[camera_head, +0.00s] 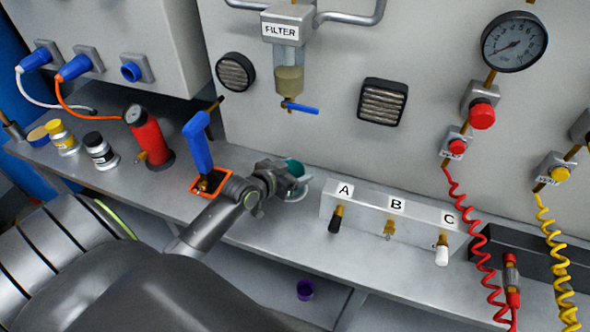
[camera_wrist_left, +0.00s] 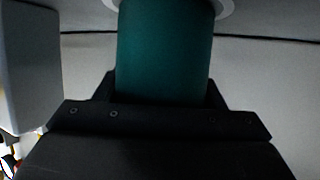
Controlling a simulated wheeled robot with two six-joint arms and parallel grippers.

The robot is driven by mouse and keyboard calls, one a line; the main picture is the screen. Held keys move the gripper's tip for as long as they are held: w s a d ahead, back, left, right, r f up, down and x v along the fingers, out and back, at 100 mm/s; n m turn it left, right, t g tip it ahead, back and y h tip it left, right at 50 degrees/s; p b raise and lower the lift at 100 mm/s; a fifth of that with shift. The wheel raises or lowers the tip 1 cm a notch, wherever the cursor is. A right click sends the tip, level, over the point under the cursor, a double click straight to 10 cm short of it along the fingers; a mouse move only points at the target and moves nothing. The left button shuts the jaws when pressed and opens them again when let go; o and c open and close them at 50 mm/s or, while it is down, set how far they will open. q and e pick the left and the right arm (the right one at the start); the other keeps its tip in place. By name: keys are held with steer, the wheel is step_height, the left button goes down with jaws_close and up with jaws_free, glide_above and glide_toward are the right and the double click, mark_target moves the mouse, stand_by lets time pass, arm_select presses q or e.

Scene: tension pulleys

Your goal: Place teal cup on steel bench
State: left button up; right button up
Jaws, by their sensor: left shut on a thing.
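The teal cup (camera_head: 295,167) is at the back middle of the steel bench (camera_head: 262,228), left of the A-B-C block. My left gripper (camera_head: 282,181) is shut on the teal cup, and its fingers hide part of the cup in the head view. In the left wrist view the cup (camera_wrist_left: 165,50) fills the space between the fingers (camera_wrist_left: 160,100). A pale ring (camera_wrist_left: 226,8) shows around the cup's far end there. I cannot tell whether the cup touches the bench. My right gripper is not in view.
The block labelled A, B, C (camera_head: 375,208) stands right of the cup. A blue-handled valve (camera_head: 198,150) on an orange square and a red cylinder (camera_head: 148,136) stand left. The filter (camera_head: 288,55) hangs above.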

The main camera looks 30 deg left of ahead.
arm_select(q)
steer(key=o, duration=1.1)
steer(key=shift+c, duration=0.2)
steer(key=v, duration=1.2)
